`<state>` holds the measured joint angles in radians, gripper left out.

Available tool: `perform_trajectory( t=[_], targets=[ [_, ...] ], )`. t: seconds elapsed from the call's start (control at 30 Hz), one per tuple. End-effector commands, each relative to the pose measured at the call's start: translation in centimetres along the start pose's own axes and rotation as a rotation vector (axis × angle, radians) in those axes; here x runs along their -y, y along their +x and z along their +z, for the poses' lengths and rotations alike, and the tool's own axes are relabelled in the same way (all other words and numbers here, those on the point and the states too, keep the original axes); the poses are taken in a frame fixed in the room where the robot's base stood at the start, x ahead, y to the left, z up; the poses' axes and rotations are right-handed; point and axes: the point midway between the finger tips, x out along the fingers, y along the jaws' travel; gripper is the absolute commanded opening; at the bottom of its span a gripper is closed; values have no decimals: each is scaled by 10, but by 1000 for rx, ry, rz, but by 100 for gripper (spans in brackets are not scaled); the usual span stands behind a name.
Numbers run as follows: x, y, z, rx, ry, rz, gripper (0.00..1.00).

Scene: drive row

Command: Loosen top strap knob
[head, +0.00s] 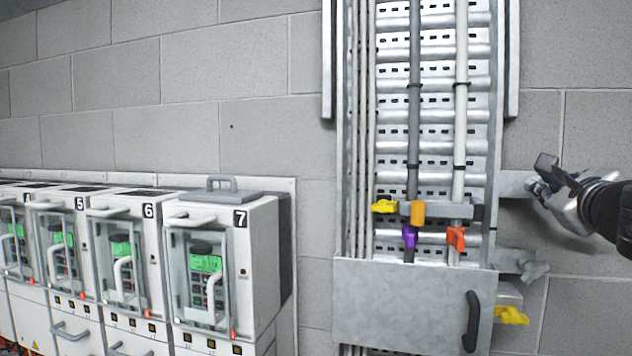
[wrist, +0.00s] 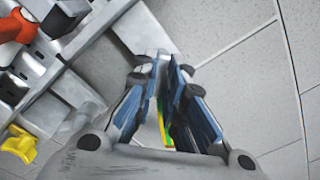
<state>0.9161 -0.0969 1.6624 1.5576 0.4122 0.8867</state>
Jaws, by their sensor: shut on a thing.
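An upper grey bracket arm (head: 516,184) sticks out to the right of the cable ladder. My gripper (head: 547,168) is at its outer end, shut on what appears to be the top strap knob, which the fingers mostly hide. In the wrist view the blue-padded fingers (wrist: 167,66) are close together at the end of the bracket (wrist: 140,30). A green and yellow strip shows between them; I cannot tell what it is. A lower bracket carries a similar grey knob (head: 534,267), clear of my gripper.
A clamp on the ladder (head: 436,90) has yellow (head: 384,207), orange (head: 418,212), purple (head: 409,237) and red-orange (head: 456,238) pieces. Below are a grey cover (head: 395,300) with a black handle (head: 471,322) and a yellow knob (head: 511,316). Numbered drive units (head: 240,260) stand left.

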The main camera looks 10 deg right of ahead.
Motion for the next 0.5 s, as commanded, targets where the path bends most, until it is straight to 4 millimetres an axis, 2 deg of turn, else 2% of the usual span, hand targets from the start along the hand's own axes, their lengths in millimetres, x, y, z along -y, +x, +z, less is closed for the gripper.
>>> perform_trajectory(
  t=[0.27,0.5],
  targets=[
    [-1,0,0,2,-60,-1,0],
    [-3,0,-1,3,-219,-2,0]
  ],
)
